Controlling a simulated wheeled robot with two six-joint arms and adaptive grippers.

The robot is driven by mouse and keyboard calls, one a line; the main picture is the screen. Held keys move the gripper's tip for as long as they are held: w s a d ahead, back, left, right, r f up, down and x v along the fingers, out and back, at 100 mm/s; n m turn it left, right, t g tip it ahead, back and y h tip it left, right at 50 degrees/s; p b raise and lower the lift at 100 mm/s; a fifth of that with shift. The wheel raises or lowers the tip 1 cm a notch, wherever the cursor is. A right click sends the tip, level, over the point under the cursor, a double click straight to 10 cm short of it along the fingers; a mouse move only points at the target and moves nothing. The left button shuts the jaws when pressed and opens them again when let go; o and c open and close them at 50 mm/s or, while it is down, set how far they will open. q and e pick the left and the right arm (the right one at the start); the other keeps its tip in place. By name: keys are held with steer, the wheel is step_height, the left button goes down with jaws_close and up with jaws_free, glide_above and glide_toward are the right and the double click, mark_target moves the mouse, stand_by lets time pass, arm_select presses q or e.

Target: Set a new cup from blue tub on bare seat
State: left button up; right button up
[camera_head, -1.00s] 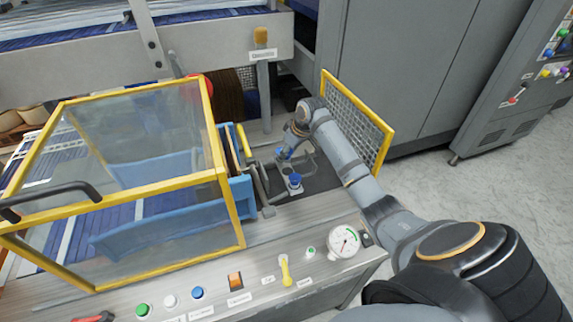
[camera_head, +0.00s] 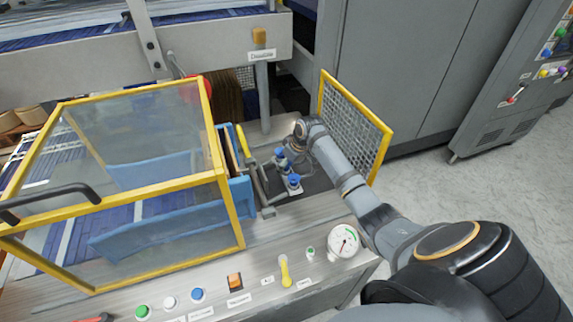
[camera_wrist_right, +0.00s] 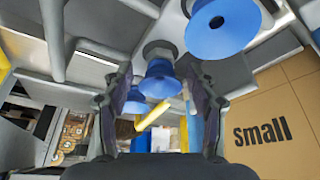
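My right gripper (camera_wrist_right: 157,110) is at the small fixture beside the blue magazine, with one finger on each side of a blue suction cup (camera_wrist_right: 160,78). Gaps show between this cup and both fingers, so the gripper looks open. The cup sits below a grey fitting (camera_wrist_right: 158,48); whether it is fully seated cannot be told. Another blue cup (camera_wrist_right: 218,28) is at the upper right, and a smaller one (camera_wrist_right: 135,101) is partly behind the left finger. In the head view a blue cup (camera_head: 294,181) stands on the fixture nearest me. No bare seat or blue tub can be made out clearly. My left gripper is out of view.
A yellow-framed clear guard (camera_head: 110,190) fills the left. A button panel with a gauge (camera_head: 343,241) runs along the front. A cardboard face marked "small" (camera_wrist_right: 268,125) shows in the wrist view.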

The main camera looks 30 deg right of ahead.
steer(key=shift+r, duration=0.1)
steer(key=v, duration=1.2)
steer(key=shift+s, duration=0.1)
